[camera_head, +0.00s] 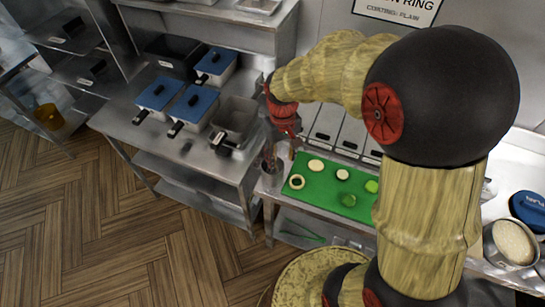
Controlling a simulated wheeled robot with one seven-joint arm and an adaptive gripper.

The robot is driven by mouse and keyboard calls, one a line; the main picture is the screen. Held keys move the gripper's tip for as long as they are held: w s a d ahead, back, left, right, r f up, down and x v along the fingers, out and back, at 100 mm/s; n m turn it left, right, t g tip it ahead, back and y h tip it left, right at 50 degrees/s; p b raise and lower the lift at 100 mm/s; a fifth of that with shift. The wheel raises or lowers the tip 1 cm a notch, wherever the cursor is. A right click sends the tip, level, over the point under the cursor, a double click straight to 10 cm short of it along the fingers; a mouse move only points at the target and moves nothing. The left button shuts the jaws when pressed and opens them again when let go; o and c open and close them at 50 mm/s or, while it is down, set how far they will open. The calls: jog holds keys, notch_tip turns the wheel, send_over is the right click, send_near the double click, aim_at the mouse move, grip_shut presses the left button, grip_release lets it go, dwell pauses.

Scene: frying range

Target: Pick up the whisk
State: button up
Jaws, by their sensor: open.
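My gripper (281,158) hangs down from the red wrist at the left end of the metal counter, beside the green cutting board (322,186). It is small in the picture, its fingers look apart, and I see nothing held between them. I cannot make out a whisk for certain. My arm covers the right middle of the view and hides part of the counter behind it.
Round slices and green pieces lie on the board. To the left, a steel table (187,151) holds blue-lidded containers (161,92) and an open steel pan (237,116). A green utensil (303,233) lies on the shelf below. A bowl (511,243) stands at the right.

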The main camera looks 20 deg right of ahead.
jog(key=shift+n+t, duration=0.3)
jog(key=shift+n, duration=0.6)
jog(key=w, duration=0.2)
jog(key=w+f, duration=0.1)
jog(key=w, duration=0.4)
jog(key=shift+w+f, duration=0.35)
jog(key=shift+w, duration=0.05)
jog(key=shift+s+f, duration=0.1)
jog(key=shift+s, duration=0.05)
jog(key=shift+f, duration=1.2)
jog(key=shift+a+f, duration=0.2)
jog(key=shift+f, duration=2.4)
jog(key=shift+c, duration=0.3)
grip_shut()
